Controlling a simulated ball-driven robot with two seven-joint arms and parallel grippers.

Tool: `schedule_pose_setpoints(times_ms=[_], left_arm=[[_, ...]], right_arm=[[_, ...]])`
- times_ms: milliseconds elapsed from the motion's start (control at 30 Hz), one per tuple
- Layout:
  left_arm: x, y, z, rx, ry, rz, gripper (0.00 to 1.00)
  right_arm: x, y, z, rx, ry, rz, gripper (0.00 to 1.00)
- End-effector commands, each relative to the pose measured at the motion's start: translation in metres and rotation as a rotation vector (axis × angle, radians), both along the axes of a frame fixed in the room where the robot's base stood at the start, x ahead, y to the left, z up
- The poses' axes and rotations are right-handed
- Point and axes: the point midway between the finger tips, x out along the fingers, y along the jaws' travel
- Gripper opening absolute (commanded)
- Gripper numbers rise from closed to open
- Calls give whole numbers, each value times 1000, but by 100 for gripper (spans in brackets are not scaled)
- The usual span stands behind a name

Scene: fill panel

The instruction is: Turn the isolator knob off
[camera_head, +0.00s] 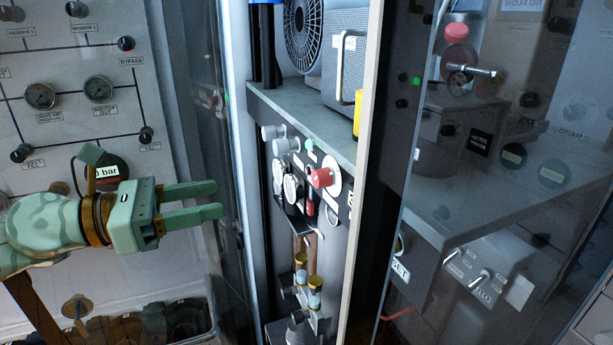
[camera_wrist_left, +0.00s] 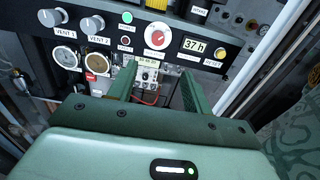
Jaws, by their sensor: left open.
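The isolator knob (camera_head: 322,177) is red on a pale round plate, on the front panel inside the open cabinet. It also shows in the left wrist view (camera_wrist_left: 157,38), top centre, just beyond the fingertips, with no finger around it. My left gripper (camera_head: 219,199), pale green, is open and empty. In the head view it is left of the cabinet opening, apart from the knob, with its fingers pointing right. In the left wrist view its two fingers (camera_wrist_left: 158,78) reach up below the panel. My right gripper is not in view.
A glass door (camera_head: 205,130) stands open left of the cabinet, close to my left gripper; another glass pane (camera_head: 480,200) is at right. Grey vent knobs (camera_wrist_left: 92,23), gauges (camera_wrist_left: 66,57), a display (camera_wrist_left: 194,45) and a yellow button (camera_wrist_left: 213,64) surround the knob. Glass valves (camera_head: 315,296) hang below.

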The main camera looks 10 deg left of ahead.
Motion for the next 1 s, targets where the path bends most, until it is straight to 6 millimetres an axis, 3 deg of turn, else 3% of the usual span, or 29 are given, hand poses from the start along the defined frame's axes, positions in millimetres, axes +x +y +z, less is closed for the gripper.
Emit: schedule_pose_setpoints(times_ms=[367, 733, 1000], left_arm=[[17, -23, 6, 2, -17, -1, 50], [63, -88, 10, -4, -11, -2, 50], [91, -127, 3, -2, -8, 2, 50]], right_arm=[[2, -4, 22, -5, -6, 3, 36], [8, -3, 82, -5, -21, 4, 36], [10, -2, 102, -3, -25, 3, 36]])
